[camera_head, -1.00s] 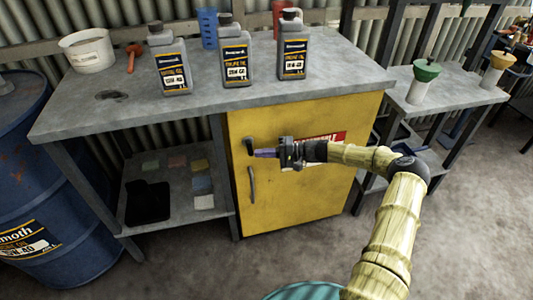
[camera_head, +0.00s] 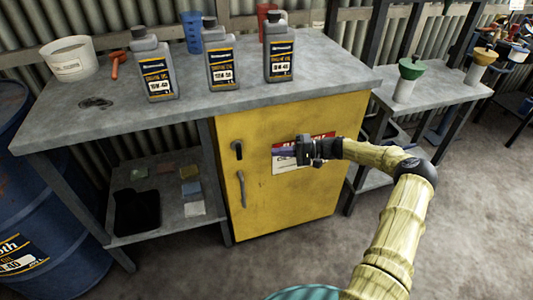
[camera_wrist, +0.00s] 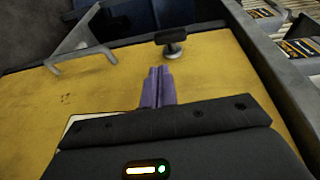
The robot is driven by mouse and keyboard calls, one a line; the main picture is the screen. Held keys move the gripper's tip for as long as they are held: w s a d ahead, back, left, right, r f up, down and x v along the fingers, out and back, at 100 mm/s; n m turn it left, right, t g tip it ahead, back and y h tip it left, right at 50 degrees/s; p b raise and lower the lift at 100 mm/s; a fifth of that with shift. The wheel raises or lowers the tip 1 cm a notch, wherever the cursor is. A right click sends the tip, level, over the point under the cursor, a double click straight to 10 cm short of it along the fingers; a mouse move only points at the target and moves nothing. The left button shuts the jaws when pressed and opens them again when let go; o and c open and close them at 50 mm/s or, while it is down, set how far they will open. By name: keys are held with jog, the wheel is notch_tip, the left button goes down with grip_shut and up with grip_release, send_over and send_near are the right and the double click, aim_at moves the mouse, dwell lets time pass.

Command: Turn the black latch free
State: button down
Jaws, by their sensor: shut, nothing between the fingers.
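The black latch (camera_head: 237,150) sits near the upper left edge of the yellow cabinet door (camera_head: 262,205), above the grey door handle (camera_head: 242,190). Its bar appears upright on the door in the head view. In the wrist view the latch (camera_wrist: 170,37) stands out from the door on a short round stem, just beyond my fingertips. My gripper (camera_head: 277,150) is to the right of the latch, in front of the red and white label. Its purple fingers (camera_wrist: 158,72) are shut together with nothing between them, pointing at the latch with a gap.
The grey worktop (camera_head: 200,108) overhangs the door and carries several oil bottles, including one (camera_head: 279,55) at the right. An open shelf is left of the cabinet, and a blue drum (camera_head: 50,220) stands further left. The floor before the door is clear.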

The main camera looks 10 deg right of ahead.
jog(key=shift+v, duration=2.35)
jog(key=shift+s, duration=0.1)
